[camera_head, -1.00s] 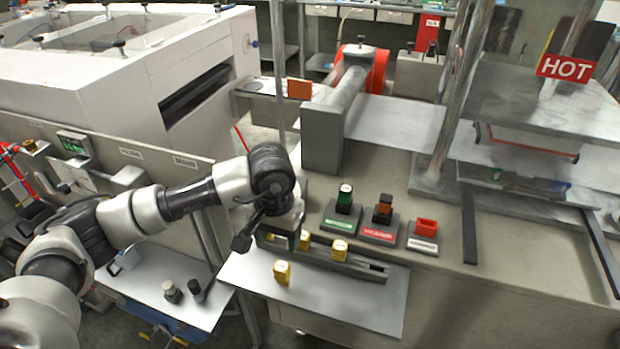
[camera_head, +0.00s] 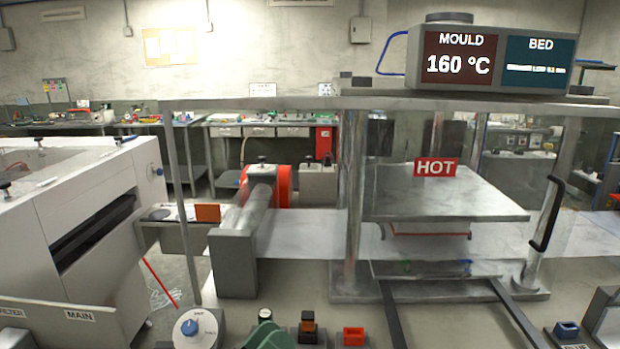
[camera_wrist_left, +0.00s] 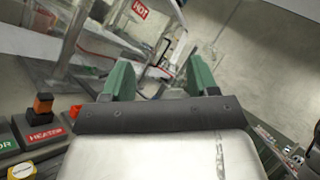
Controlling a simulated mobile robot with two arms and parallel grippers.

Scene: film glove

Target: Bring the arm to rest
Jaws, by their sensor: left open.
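My left gripper (camera_wrist_left: 160,82) shows in the left wrist view with its two green fingers apart and nothing between them. In the head view only a green piece of my left gripper (camera_head: 264,336) shows at the bottom edge, in front of the button row; the rest of that arm is out of frame. My right gripper is in neither view.
The press with its HOT sign (camera_head: 435,167) stands at the right. An orange-topped button (camera_head: 308,326), a red button (camera_head: 354,336) and a blue-knobbed dial (camera_head: 199,328) line the front. A roller (camera_head: 252,210) and a white machine (camera_head: 80,220) are at the left.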

